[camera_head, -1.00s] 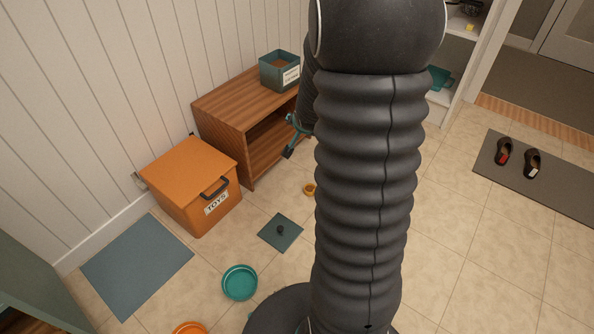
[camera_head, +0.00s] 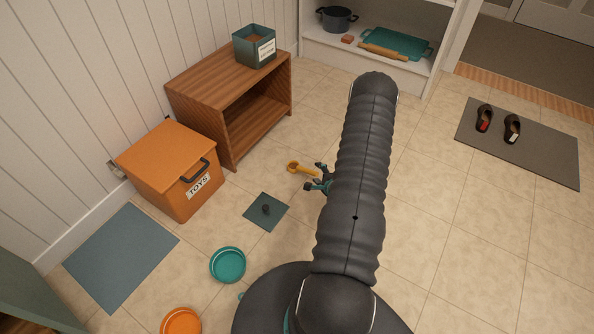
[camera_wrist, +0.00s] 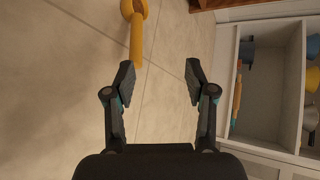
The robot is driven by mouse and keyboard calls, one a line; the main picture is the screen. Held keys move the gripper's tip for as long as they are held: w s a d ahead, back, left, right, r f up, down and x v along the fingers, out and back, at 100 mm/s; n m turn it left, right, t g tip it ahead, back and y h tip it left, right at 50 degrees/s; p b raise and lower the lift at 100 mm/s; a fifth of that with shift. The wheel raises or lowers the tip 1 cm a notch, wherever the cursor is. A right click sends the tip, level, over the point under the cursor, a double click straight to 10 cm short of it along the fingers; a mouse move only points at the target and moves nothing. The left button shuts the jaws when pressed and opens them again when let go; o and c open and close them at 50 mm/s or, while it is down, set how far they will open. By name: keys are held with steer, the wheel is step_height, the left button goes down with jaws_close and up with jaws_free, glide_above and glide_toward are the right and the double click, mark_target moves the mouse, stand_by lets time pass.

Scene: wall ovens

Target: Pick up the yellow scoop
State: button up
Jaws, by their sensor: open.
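The yellow scoop (camera_head: 301,168) lies on the tiled floor in front of the wooden shelf unit. My gripper (camera_head: 317,180) is low beside it, just right of the scoop's handle end, partly hidden by my arm. In the wrist view the scoop (camera_wrist: 136,35) lies ahead at the top, its round end cut by the frame edge and its handle pointing toward me. My gripper shows there with its fingers (camera_wrist: 160,72) apart and nothing between them. The handle's end is a little beyond the left fingertip.
A wooden shelf unit (camera_head: 195,98) with a green bin (camera_head: 254,52) on top stands behind the scoop. An orange toy box (camera_head: 165,155), a dark green square lid (camera_head: 282,212) and a teal bowl (camera_head: 228,265) are to the left. Floor to the right is clear up to a shoe mat (camera_head: 545,160).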

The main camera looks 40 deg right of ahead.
mark_target(310, 173)
step_height(310, 173, down, 4)
steer(key=s+m, duration=0.2)
steer(key=s, duration=0.1)
steer(key=shift+t, duration=0.4)
steer(key=x, duration=0.5)
steer(key=b+x, duration=0.1)
steer(key=x, duration=0.2)
steer(key=shift+w+a, duration=0.2)
steer(key=shift+w, duration=0.15)
steer(key=shift+b+x, duration=0.3)
steer(key=shift+x, duration=2.35)
steer(key=shift+s+d+f, duration=0.1)
steer(key=shift+d+f, duration=0.1)
jaws_close()
